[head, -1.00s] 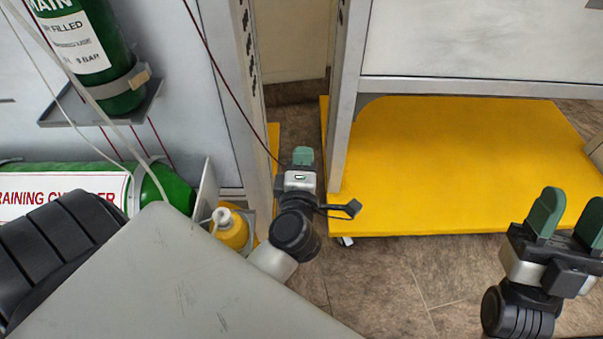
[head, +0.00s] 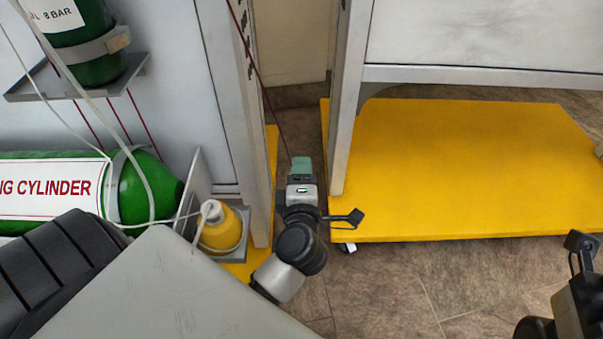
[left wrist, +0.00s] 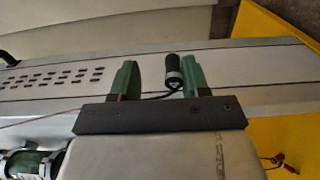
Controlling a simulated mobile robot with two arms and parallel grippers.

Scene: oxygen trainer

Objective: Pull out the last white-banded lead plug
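In the left wrist view, a black plug (left wrist: 173,68) with a pale band stands between my two green fingertips, close beside the right-hand one. A dark cable curves away from its lower end to the left. I cannot tell whether it is seated in a socket. My left gripper (left wrist: 160,78) has its fingers wide apart, with a gap on the plug's left side. In the head view my left gripper (head: 301,166) is seen end-on by the slotted metal post, and the plug is not distinguishable. My right gripper (head: 580,300) shows only its wrist side; its fingers are outside the picture.
A dark red lead (head: 257,70) runs down the post (head: 247,130) towards my left gripper. A yellow platform (head: 460,170) lies right. A small red-ended lead (left wrist: 280,160) shows low in the wrist view.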

